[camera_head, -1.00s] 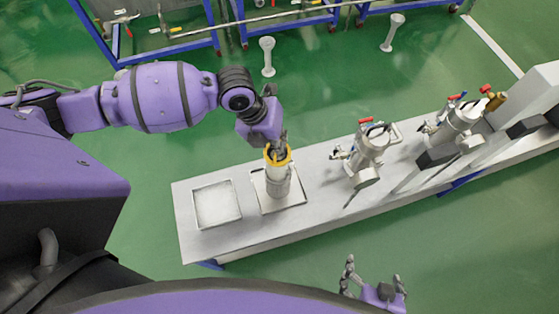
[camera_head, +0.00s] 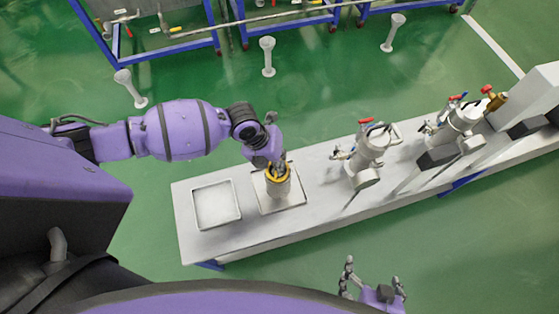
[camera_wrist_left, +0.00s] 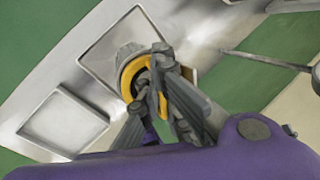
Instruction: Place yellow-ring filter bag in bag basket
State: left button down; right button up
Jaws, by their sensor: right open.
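The yellow-ring filter bag (camera_head: 268,182) stands upright over the right tray on the bench, with its yellow ring on top. The ring also shows in the left wrist view (camera_wrist_left: 127,72). A grey cylinder wall (camera_head: 279,194) shows below the ring; I cannot tell where bag ends and bag basket begins. My left gripper (camera_head: 279,166) is at the ring, its fingers (camera_wrist_left: 150,92) closed on the rim, hiding part of it. My right gripper (camera_head: 373,284) is open and empty, at the lower edge of the head view, away from the bench.
A shallow empty-looking tray (camera_head: 238,216) lies left of the right tray (camera_head: 301,204). Metal filter housings (camera_head: 368,160) with red handles stand along the bench to the right, with another (camera_head: 460,125) further on. Bare bench (camera_head: 315,165) lies between. Blue-framed racks stand behind.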

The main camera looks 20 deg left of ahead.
pick_arm(q)
jog(key=shift+f, duration=0.15)
jog(key=c, duration=2.3)
grip_release()
jog(key=shift+o, duration=0.2)
jog(key=shift+s+f, duration=0.1)
jog(key=shift+a+r, duration=0.2)
jog(key=shift+r, duration=0.4)
jog(key=v, duration=1.1)
jog(key=shift+o, duration=0.4)
jog(key=shift+d+r, duration=0.1)
jog(key=shift+r, duration=0.05)
jog(key=o, duration=2.2)
